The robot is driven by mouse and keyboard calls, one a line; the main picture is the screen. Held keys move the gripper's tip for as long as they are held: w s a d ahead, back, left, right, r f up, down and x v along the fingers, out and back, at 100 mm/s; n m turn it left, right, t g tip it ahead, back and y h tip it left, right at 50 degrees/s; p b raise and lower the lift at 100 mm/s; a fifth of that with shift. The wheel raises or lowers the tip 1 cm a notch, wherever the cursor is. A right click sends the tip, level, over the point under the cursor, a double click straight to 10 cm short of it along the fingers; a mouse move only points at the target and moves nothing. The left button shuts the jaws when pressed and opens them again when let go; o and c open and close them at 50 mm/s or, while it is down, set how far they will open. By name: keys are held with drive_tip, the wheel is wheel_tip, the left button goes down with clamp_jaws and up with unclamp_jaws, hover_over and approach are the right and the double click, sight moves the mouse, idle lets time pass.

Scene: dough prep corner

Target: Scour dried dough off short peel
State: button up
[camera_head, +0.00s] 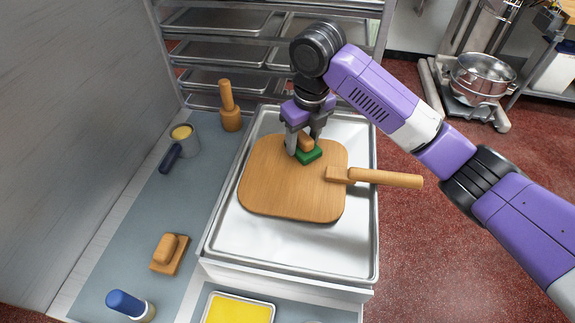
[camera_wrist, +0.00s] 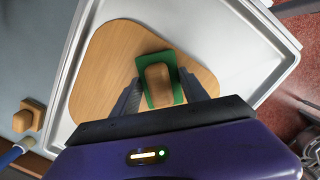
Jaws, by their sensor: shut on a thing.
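The short peel (camera_head: 290,187) is a wooden board with rounded corners and a handle (camera_head: 385,178) pointing right. It lies in a metal tray (camera_head: 285,246), and its handle reaches past the tray's right rim. My gripper (camera_head: 304,142) is shut on a scrubber (camera_head: 309,155) with a wooden grip and a green pad. The pad is at the peel's upper right part and appears to touch it. In the wrist view the scrubber (camera_wrist: 158,84) sits between my fingers over the peel (camera_wrist: 105,65). I see no clear dough marks on the board.
On the grey-blue counter left of the tray are a wooden mallet-like tool (camera_head: 229,108), a cup with yellow contents (camera_head: 182,140), a wooden block with a grip (camera_head: 169,253) and a blue-capped item (camera_head: 129,304). A yellow-filled tray (camera_head: 238,309) is in front. A tray rack (camera_head: 225,50) stands behind.

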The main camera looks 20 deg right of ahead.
drive_tip(key=shift+r+p, duration=0.3)
drive_tip(key=shift+r, duration=0.3)
drive_tip(key=shift+r, duration=0.1)
wheel_tip(320, 180, up, 7)
drive_tip(key=p, duration=0.5)
drive_tip(key=shift+w+a, duration=0.1)
drive_tip(key=shift+a, duration=0.05)
